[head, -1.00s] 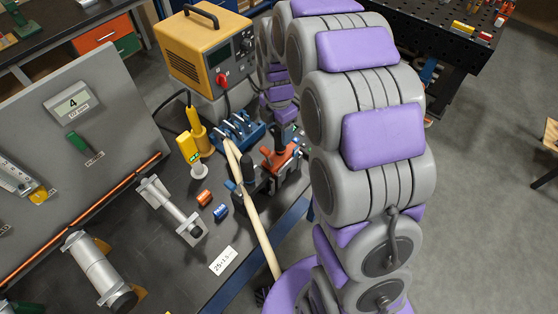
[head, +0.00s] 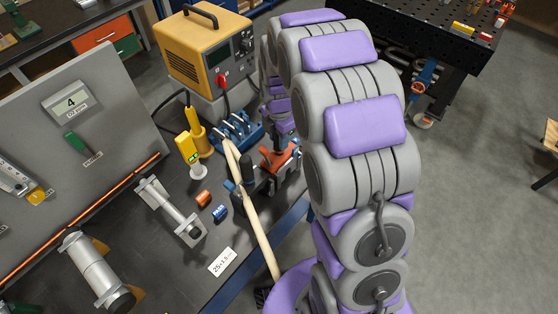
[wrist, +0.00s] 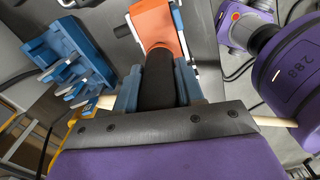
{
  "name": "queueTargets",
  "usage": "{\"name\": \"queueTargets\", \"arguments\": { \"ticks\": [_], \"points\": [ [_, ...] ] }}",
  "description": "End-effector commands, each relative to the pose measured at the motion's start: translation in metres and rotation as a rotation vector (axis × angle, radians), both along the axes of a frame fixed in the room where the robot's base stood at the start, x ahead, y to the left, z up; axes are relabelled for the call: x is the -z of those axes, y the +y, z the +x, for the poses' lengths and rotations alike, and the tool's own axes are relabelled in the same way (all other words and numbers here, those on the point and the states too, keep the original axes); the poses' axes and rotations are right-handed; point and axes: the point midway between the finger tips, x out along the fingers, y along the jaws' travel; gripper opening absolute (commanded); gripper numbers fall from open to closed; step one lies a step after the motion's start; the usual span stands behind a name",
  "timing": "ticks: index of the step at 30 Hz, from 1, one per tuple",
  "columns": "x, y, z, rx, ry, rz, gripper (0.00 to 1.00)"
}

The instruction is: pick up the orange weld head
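The orange weld head (head: 285,161) is at the bench's right edge in the head view, partly covered by the end of my arm. In the wrist view, its orange body (wrist: 157,24) lies ahead, with a thick black handle (wrist: 160,80) running back toward my gripper (wrist: 158,85). My gripper's blue fingers flank the handle, one on each side, very close to it. I cannot tell whether both fingers press on it. The handle's near end is hidden by the gripper's grey plate.
A pale wooden rod (head: 255,215) slants beside the weld head and passes behind my gripper in the wrist view. A blue rack (head: 238,132), a yellow power unit (head: 207,50) and a metal tube fixture (head: 170,208) are nearby on the dark bench.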

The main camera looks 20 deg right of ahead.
Motion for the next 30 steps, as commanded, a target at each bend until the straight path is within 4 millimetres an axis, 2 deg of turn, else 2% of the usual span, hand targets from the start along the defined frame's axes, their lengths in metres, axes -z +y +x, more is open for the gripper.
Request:
{"name": "queueTargets", "arguments": {
  "ticks": [1, 9, 30],
  "points": [
    [-0.0001, -0.0009, 0.0005, 0.001, -0.002, 0.001, 0.25],
    [-0.0001, 0.0009, 0.0005, 0.001, -0.002, -0.001, 0.00],
    [0.0000, 0.0017, 0.0000, 0.001, 0.000, 0.000, 0.00]
  ]
}}
